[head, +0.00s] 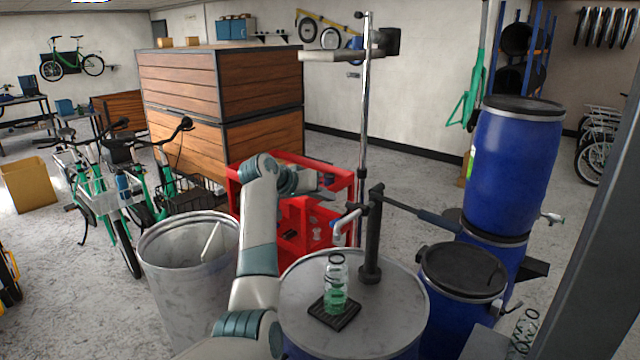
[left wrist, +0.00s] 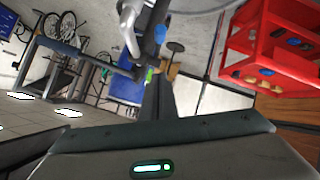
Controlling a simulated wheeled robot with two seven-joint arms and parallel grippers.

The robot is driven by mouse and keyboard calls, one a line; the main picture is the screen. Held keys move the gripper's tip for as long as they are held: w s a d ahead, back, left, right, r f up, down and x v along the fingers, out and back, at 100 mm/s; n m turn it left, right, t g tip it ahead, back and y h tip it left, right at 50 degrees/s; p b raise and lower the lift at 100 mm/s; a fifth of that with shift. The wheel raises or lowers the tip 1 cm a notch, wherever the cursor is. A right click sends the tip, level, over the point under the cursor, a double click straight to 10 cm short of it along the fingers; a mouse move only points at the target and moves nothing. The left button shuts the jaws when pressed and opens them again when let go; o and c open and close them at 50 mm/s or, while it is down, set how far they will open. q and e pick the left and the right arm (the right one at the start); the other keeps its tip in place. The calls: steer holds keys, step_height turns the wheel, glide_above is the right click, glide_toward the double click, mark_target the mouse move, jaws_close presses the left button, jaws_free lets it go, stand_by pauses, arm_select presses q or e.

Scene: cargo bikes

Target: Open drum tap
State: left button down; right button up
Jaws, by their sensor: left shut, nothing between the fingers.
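A small silver tap (head: 345,222) hangs from a black post (head: 372,245) on the grey drum lid (head: 390,320). A clear bottle (head: 336,280) with green liquid at its bottom stands upright on a black drip tray (head: 343,314) below the tap. My left gripper (head: 326,192) is shut and empty, just above and left of the tap in the head view; I cannot tell whether it touches. In the left wrist view, the shiny tap (left wrist: 130,28) is beyond the dark fingers (left wrist: 158,98), with a blue part (left wrist: 160,33) beside it. My right gripper is out of view.
A red cart (head: 240,190) stands behind my left arm, and an open grey barrel (head: 190,265) to its left. Blue drums (head: 515,160) with a side tap (head: 552,218) stand at the right. A tall metal pole (head: 364,110) rises behind the post.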

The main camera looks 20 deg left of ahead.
arm_select(q)
steer(key=shift+s+d+f+p, duration=0.2)
steer(key=shift+s+f+p, duration=0.1)
steer(key=shift+f, duration=0.2)
steer(key=shift+s+d+f+p, duration=0.15)
steer(key=shift+s+d+f, duration=0.1)
steer(key=shift+f, duration=0.25)
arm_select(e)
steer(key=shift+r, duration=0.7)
arm_select(q)
steer(key=shift+a, duration=0.1)
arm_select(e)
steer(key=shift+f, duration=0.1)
